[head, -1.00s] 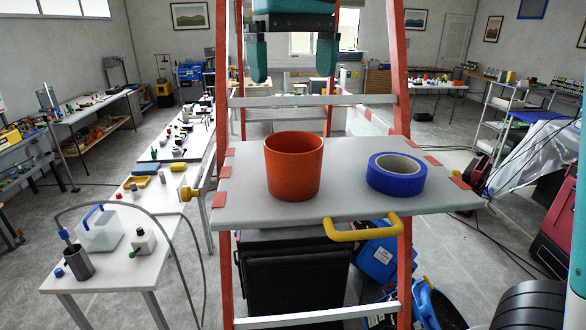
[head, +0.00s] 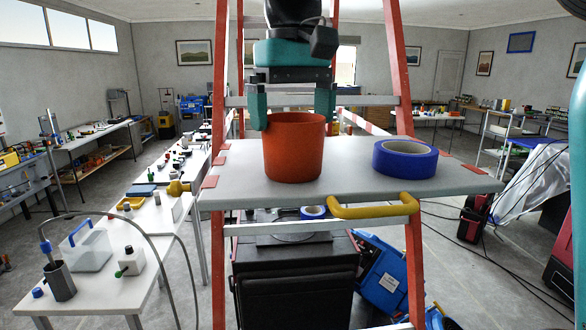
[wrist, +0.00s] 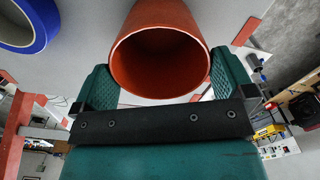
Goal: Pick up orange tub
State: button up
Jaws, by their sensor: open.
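The orange tub (head: 293,150) stands upright on the grey platform (head: 235,190) of a red-framed ladder. Its open, empty mouth faces my wrist camera, where the tub (wrist: 160,25) fills the top middle. In the wrist view my gripper (wrist: 160,80) has a finger on each side of the tub's rim. Contact cannot be told.
A blue tape roll (head: 405,160) lies on the platform right of the tub; it also shows in the wrist view (wrist: 28,25). A yellow handle (head: 375,208) sticks out at the platform's front edge. Red ladder rails (head: 399,70) rise on both sides behind.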

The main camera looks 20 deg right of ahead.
notch_tip(320, 180, down, 2)
jog(key=shift+f+b, duration=0.1)
jog(key=shift+b, duration=0.45)
jog(key=shift+c, duration=0.5)
jog(key=c, duration=0.5)
jog(key=shift+r, duration=0.2)
